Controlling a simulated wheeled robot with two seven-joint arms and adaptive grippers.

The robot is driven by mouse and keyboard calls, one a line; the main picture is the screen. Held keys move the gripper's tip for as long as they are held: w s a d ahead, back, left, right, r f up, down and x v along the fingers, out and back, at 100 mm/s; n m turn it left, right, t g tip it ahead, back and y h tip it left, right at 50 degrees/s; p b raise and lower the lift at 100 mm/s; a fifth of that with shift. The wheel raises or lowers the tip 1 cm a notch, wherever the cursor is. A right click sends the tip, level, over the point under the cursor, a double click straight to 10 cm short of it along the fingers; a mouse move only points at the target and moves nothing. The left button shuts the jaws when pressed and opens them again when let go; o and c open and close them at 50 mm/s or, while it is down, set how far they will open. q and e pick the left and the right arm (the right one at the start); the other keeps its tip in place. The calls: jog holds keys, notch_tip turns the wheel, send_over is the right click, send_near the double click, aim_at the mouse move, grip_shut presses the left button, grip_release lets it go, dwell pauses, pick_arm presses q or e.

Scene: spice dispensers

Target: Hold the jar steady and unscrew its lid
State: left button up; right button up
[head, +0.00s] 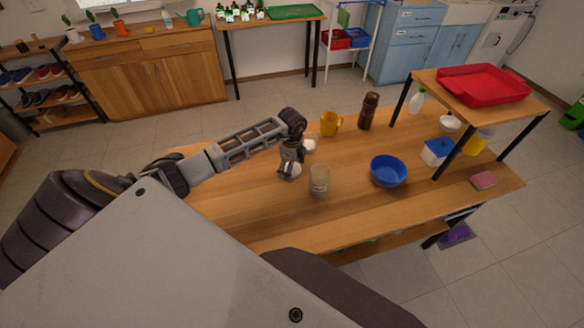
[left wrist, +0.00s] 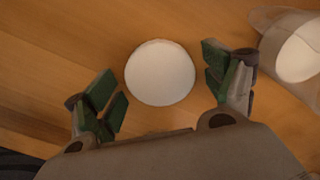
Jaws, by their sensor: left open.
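A clear glass jar (head: 319,181) stands upright on the wooden table; whether a lid is on it I cannot tell. A clear container with a white round area (left wrist: 296,48) shows at the upper right of the left wrist view. My left gripper (head: 291,170) points down just left of the jar, over a white round thing (head: 294,172). In the left wrist view, a white disc (left wrist: 160,73) lies between the open, empty fingers, apart from both. It looks like a lid or lidded jar top; I cannot tell which. My right gripper is out of view.
A white piece (head: 309,146), yellow mug (head: 329,124) and brown bottle (head: 369,111) stand behind. A blue bowl (head: 388,171) is right of the jar. A raised shelf (head: 440,83) carries a red tray (head: 483,84). The table's front edge is clear.

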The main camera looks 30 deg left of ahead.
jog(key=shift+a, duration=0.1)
pick_arm(q)
jog(key=shift+r, duration=0.7)
notch_tip(320, 180, up, 11)
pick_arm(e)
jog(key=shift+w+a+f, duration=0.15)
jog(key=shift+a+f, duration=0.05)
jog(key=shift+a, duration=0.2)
pick_arm(q)
jog(key=shift+f, duration=0.1)
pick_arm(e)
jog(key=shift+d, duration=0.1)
